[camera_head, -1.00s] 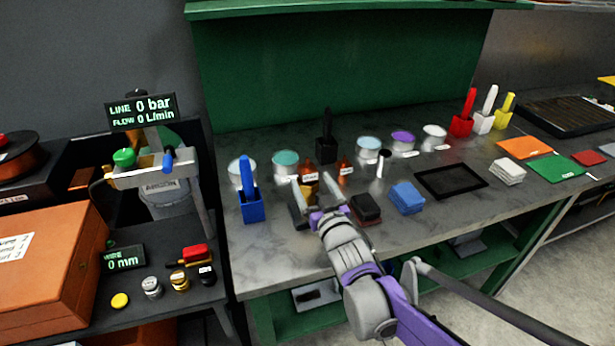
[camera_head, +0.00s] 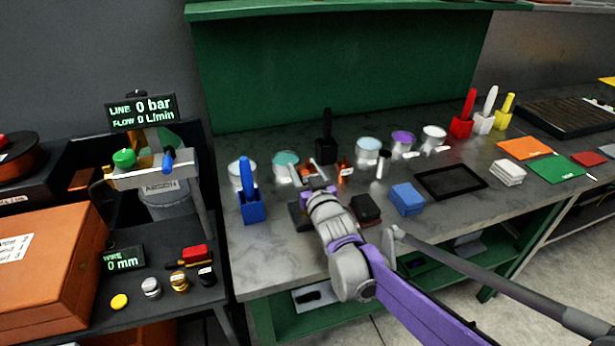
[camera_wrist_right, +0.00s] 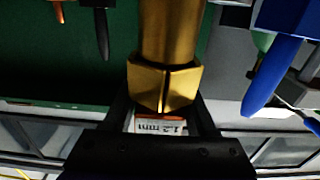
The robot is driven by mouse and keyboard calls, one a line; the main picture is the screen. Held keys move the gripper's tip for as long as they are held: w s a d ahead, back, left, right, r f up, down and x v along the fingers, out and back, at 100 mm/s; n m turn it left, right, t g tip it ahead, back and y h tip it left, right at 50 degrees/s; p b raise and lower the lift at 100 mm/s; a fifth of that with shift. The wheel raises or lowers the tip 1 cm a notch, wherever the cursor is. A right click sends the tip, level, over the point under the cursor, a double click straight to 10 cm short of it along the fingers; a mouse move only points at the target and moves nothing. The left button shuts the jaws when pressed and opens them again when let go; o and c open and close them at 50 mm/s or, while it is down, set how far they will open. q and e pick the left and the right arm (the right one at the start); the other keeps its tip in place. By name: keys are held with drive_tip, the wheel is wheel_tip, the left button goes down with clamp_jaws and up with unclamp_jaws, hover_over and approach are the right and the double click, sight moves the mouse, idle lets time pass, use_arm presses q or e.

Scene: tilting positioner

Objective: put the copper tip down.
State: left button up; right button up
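My right gripper (camera_head: 306,170) reaches over the workbench from above, its fingers a little apart. In the right wrist view its dark fingers (camera_wrist_right: 164,110) stand on both sides of a copper piece with a "1.2 mm" label (camera_wrist_right: 161,127), the copper tip as far as I can tell. The view is upside down. A brass cylinder with a hex end (camera_wrist_right: 165,85) lies right at the fingertips, in line with the tip. Whether the fingers press on either is unclear. A second labelled copper piece (camera_head: 345,170) stands just to the right. My left gripper is out of view.
A blue holder (camera_head: 251,210) stands left of the gripper, a black holder (camera_head: 326,152) behind it. Several tins line the back. A dark block (camera_head: 366,208) and a blue block (camera_head: 407,197) lie to the right. The bench front (camera_head: 270,260) is clear.

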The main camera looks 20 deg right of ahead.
clamp_jaws()
